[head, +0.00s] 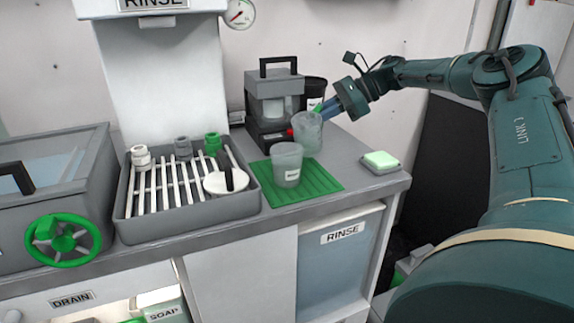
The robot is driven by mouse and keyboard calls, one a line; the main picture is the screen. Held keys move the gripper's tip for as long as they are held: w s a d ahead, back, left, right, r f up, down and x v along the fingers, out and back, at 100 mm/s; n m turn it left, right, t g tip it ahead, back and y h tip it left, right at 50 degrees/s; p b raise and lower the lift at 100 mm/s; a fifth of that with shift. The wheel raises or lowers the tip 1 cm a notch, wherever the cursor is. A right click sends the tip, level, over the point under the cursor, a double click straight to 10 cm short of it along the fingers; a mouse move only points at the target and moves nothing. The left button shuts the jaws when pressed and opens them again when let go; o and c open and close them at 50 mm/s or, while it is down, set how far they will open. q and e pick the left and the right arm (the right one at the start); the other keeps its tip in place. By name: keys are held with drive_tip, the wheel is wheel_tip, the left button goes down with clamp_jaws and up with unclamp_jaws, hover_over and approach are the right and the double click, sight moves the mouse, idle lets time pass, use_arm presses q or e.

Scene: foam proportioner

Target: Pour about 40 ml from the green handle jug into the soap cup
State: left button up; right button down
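A clear jug (307,134) with a green handle stands out behind the front cup, near the back right of the green mat. It looks close to upright; I cannot tell whether it touches the counter. My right gripper (321,110) reaches in from the right and appears shut on the jug's green handle. A clear cup (287,163) with a small white label stands upright on the green ribbed mat (318,184), in front and left of the jug. The label is too small to read, so I cannot confirm it is the soap cup. My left gripper is out of view.
A grey tray (243,205) with a white rack, several fittings and a round white piece lies left of the mat. A dark machine (274,85) and black cup (314,88) stand behind. A green-topped pad (381,161) lies right. The counter's front edge is close.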

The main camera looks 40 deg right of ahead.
drive_tip(key=shift+w+d+f+b, duration=0.1)
drive_tip(key=shift+d+f+b, duration=0.05)
drive_tip(key=shift+f+b, duration=0.5)
drive_tip(key=shift+w+d+f+b, duration=0.1)
drive_tip(key=shift+d+f+b, duration=0.05)
drive_tip(key=shift+f+b, duration=0.45)
drive_tip(key=shift+w+d+m+y, duration=0.1)
drive_tip(key=shift+w+m+y, duration=0.05)
drive_tip(key=shift+m+y, duration=0.3)
drive_tip(key=shift+d+f+y+b, duration=0.1)
drive_tip(key=shift+f+y+b, duration=0.15)
drive_tip(key=shift+b, duration=0.25)
drive_tip(key=shift+w+r, duration=0.1)
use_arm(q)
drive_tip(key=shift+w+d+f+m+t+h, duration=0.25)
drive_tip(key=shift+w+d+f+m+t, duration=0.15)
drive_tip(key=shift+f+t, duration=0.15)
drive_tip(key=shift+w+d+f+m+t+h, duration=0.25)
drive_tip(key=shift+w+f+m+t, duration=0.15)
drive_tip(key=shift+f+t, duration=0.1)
use_arm(e)
drive_tip(key=shift+w+d+f+m+y, duration=0.1)
drive_tip(key=shift+d+f+m+y, duration=0.1)
drive_tip(key=shift+m+y, duration=0.15)
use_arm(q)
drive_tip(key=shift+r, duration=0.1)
use_arm(e)
drive_tip(key=shift+r, duration=0.1)
